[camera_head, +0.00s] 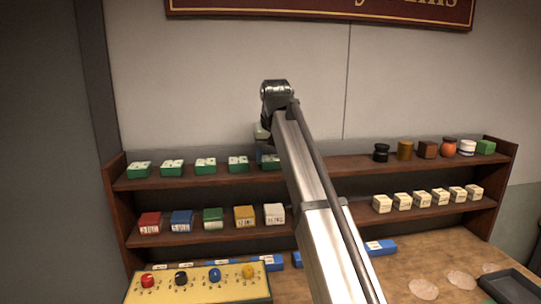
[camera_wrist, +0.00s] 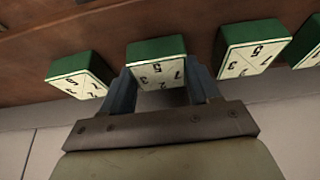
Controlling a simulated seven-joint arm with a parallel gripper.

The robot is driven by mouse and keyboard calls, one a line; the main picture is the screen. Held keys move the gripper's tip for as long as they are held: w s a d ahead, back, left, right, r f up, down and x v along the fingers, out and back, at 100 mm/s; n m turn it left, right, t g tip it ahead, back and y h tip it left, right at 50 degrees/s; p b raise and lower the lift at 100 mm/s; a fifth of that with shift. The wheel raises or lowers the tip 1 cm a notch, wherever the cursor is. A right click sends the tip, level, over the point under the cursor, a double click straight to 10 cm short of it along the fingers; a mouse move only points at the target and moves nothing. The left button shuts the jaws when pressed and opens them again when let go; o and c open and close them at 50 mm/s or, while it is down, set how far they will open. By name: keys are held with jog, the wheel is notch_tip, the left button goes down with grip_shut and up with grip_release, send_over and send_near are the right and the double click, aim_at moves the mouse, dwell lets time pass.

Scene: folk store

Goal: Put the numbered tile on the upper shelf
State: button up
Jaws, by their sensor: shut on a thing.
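My gripper (camera_wrist: 158,80) is shut on a numbered tile (camera_wrist: 158,50), a green block with a cream face bearing black numbers and crossing lines. In the wrist view the tile sits between the two fingers, in line with similar tiles on both sides. It is at the upper shelf (camera_head: 330,171); I cannot tell whether it touches the board. In the head view my gripper (camera_head: 262,133) is at the upper shelf, partly hidden by my arm, and the held tile is hard to single out.
Similar tiles (camera_head: 205,165) stand in a spaced row on the upper shelf's left. Small jars and blocks (camera_head: 428,149) stand on its right. The lower shelf holds coloured boxes (camera_head: 213,219) and cream boxes (camera_head: 421,198). A yellow panel with knobs (camera_head: 200,290) is below.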

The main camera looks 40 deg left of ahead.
jog(key=o, duration=1.2)
jog(key=shift+c, duration=0.2)
jog(key=v, duration=1.2)
jog(key=shift+r, duration=0.1)
